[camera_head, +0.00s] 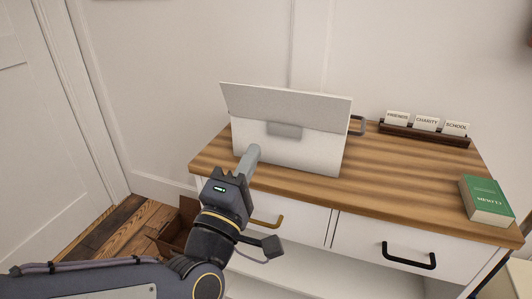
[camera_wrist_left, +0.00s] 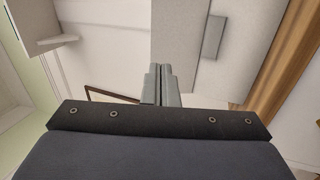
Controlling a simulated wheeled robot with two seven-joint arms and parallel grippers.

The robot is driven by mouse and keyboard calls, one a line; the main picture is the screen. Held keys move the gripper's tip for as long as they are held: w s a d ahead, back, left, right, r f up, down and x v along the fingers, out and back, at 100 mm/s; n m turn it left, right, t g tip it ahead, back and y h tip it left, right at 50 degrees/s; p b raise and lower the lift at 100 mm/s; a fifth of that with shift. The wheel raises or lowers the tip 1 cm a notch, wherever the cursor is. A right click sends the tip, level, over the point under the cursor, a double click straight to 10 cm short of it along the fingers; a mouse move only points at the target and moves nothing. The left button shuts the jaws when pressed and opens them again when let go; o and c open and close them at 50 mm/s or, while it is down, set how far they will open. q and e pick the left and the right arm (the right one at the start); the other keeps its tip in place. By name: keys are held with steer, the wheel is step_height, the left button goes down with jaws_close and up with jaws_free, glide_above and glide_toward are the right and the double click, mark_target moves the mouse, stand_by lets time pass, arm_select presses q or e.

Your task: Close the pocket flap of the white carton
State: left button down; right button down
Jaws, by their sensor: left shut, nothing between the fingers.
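The white carton (camera_head: 285,154) stands upright near the back of the wooden top. Its grey flap panel (camera_head: 285,105) rises above the front face and flares wider at its top edge, so it looks open. A small grey tab (camera_head: 284,130) sits in the middle of the front. My left gripper (camera_head: 254,152) is shut and empty, with its tips in front of the carton's lower left part; I cannot tell whether they touch it. In the left wrist view the shut fingers (camera_wrist_left: 161,84) point toward the pale carton front (camera_wrist_left: 184,65) and its tab (camera_wrist_left: 214,37). My right gripper is not in view.
A dark card rack (camera_head: 425,134) with labelled cards stands at the back right, and a green book (camera_head: 487,200) lies at the right end. The wooden top (camera_head: 400,180) between them is clear. A brown box (camera_head: 175,235) stands on the floor.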

arm_select(q)
steer(key=n, duration=0.1)
glide_toward(280, 94)
steer(key=shift+t, duration=0.4)
steer(key=x, duration=0.7)
steer(key=shift+d+f, duration=0.1)
steer(key=shift+f, duration=0.3)
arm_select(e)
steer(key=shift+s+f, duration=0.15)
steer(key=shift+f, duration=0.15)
